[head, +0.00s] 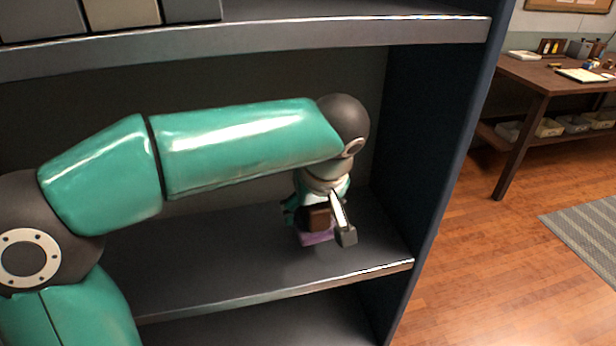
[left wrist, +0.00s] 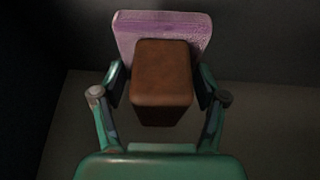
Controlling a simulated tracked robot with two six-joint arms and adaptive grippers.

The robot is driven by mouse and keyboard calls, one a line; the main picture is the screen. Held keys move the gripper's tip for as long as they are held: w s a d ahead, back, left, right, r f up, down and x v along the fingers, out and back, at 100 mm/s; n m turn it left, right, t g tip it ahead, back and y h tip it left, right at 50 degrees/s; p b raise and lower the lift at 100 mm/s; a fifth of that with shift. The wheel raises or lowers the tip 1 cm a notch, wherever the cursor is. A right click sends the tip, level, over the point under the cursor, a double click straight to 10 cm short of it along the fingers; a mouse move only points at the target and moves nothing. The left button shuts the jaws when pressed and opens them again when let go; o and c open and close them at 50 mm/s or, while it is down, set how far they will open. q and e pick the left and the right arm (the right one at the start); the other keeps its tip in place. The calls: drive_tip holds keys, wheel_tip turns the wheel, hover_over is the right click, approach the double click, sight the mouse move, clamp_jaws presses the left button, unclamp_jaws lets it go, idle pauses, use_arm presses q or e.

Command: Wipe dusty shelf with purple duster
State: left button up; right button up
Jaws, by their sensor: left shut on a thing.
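The purple duster (head: 316,238) has a brown block handle and a purple pad. My left gripper (head: 318,214) is shut on its handle, near the right end of the middle shelf (head: 240,262). The pad is low over the shelf surface; I cannot tell for sure whether it touches. In the left wrist view the duster's brown handle (left wrist: 163,80) sits between the fingers, with the purple pad beyond it. The shelf surface looks dark grey, and no dust can be made out clearly. My right gripper is not in view.
An upper shelf (head: 300,38) with boxes (head: 120,12) at its left runs above my arm. The dark side panel (head: 435,130) stands close to the right of the gripper. A lower shelf (head: 290,322) lies below. A wooden table (head: 545,80) and striped rug (head: 590,235) are farther right.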

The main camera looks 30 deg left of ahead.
use_arm(q)
drive_tip(key=shift+r+p, duration=0.7)
drive_tip(key=shift+r, duration=0.55)
